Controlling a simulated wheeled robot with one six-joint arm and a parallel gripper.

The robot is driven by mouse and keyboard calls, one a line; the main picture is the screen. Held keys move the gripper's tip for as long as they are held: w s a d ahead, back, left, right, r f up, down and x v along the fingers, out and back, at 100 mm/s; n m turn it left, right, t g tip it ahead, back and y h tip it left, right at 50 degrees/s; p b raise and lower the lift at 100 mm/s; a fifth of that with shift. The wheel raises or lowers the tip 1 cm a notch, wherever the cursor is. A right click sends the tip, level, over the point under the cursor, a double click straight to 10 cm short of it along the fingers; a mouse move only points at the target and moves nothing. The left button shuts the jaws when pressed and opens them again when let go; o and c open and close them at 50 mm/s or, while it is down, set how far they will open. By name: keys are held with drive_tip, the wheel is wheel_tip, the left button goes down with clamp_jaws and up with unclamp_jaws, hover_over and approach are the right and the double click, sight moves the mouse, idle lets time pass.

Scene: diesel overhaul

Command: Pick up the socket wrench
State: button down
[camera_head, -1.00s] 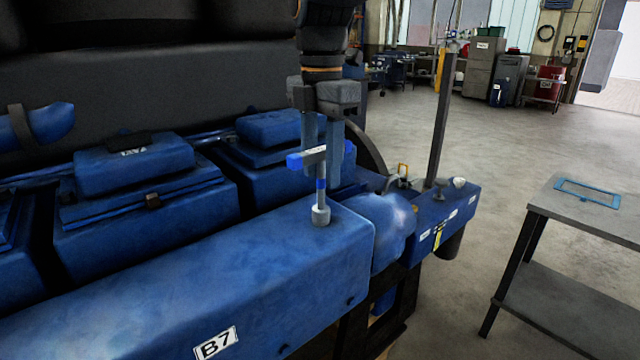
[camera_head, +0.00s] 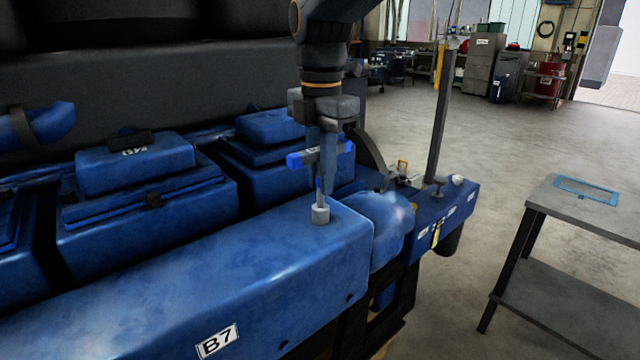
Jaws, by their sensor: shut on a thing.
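The socket wrench (camera_head: 320,214) stands upright on the blue engine block's top ledge (camera_head: 230,250), near its right end. It has a T-handle with blue ends and a grey cylindrical socket at the bottom. My gripper (camera_head: 322,170) points down from above and is shut on the wrench around its handle and upper shaft. The fingers hide part of the shaft. The socket still appears to be at the ledge surface; I cannot tell whether it touches.
Blue cylinder covers (camera_head: 135,165) stand behind the ledge on the left. A dark vertical post (camera_head: 440,120) rises to the right of the arm. A grey table (camera_head: 590,210) with a blue frame (camera_head: 587,190) on it stands at the right. Open floor lies between.

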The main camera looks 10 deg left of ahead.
wheel_tip(320, 180, up, 10)
drive_tip(key=b, duration=0.3)
